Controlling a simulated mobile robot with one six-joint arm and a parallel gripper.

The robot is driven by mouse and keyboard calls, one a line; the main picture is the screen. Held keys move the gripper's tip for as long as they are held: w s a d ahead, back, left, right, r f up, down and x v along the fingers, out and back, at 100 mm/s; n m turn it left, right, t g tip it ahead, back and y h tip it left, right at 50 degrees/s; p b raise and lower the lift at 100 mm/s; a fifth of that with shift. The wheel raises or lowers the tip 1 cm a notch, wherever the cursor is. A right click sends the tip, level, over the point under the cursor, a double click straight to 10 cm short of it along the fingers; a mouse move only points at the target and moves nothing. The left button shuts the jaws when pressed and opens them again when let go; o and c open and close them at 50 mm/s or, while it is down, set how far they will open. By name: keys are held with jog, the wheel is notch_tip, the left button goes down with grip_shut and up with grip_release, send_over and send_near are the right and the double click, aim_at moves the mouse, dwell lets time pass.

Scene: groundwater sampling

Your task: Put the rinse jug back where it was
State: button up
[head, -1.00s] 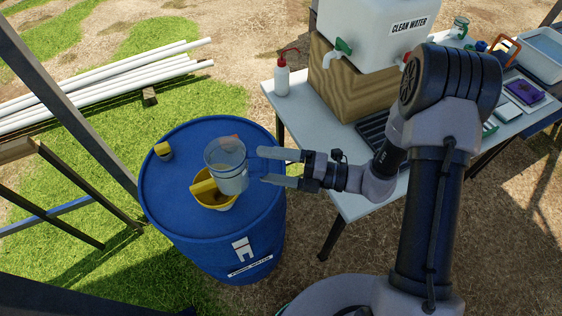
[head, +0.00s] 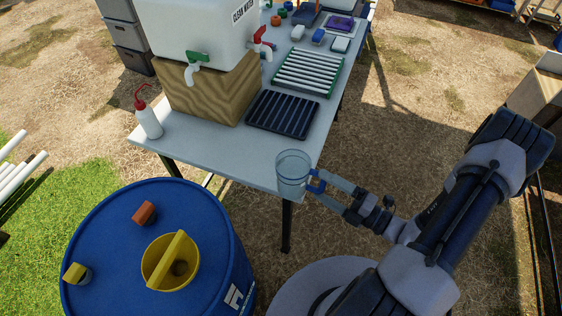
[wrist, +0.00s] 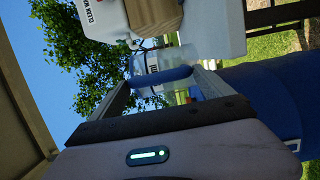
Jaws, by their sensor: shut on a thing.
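The rinse jug (head: 293,176) is clear with a blue handle. My gripper (head: 320,184) is shut on that handle from the right and holds the jug upright. In the head view the jug overlaps the near corner of the white table (head: 225,158); its exact height is hard to judge. In the wrist view the jug (wrist: 168,60) shows beyond the blue handle, between my fingers (wrist: 160,82). A black ribbed tray (head: 283,115) lies on the table behind the jug.
A white clean-water tank (head: 195,25) stands on a wooden block (head: 205,88). A wash bottle (head: 149,120) and a white ribbed rack (head: 308,72) are also on the table.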

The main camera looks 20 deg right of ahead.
jog(key=w+a+f+b, duration=0.1)
jog(key=w, duration=0.4)
jog(key=w+a+f+b, duration=0.1)
jog(key=w+f+b, duration=0.1)
jog(key=w, duration=0.2)
jog(key=w+a+f+b, duration=0.1)
jog(key=w+f+b, duration=0.1)
jog(key=w, duration=0.3)
jog(key=shift+w+a+f, duration=0.1)
jog(key=shift+w+f, duration=0.05)
jog(key=shift+w, duration=0.2)
jog(key=shift+r, duration=0.2)
jog(key=o, duration=1.8)
jog(key=shift+f, duration=0.2)
jog(key=shift+r, duration=0.25)
jog(key=p+v, duration=0.2)
jog(key=v, duration=1)
jog(key=s+a+r+n+g+h, duration=0.1)
jog(key=s+a+r+n+g, duration=0.2)
jog(key=a+r+n+g, duration=0.7)
jog(key=s+a+r+n+g, duration=0.3)
jog(key=a+r+n, duration=0.3)
jog(key=n, duration=0.8)
jog(key=s+r+n+t+h, duration=0.4)
jog(key=s+r+n+h, duration=0.4)
jog(key=n, duration=1)
notch_tip(320, 180, up, 4)
jog(key=shift+s+f+t, duration=0.2)
jog(key=shift+s+t, duration=0.2)
